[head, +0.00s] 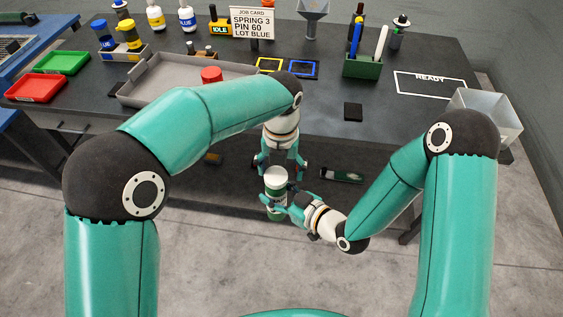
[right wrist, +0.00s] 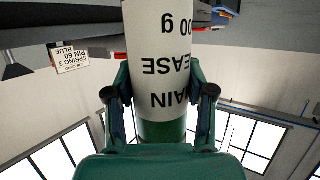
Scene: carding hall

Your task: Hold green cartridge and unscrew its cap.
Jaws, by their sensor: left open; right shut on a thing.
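The green cartridge (head: 276,187) stands roughly upright in front of the table edge, with a white label and green bands. My right gripper (head: 285,197) is shut on it from the right side. In the right wrist view the cartridge (right wrist: 163,70) sits between both fingers of the right gripper (right wrist: 162,112), its label lettering upside down. My left gripper (head: 279,167) points down from above, open, its fingers at either side of the cartridge's top end. The cap cannot be made out clearly at this end, and the left gripper partly covers it.
A grey tray (head: 140,92) with a red round object (head: 211,75) lies on the table (head: 320,110) behind. A green holder (head: 362,67) with pens and a grey bin (head: 490,106) stand right. A dark green object (head: 341,176) lies below the table edge.

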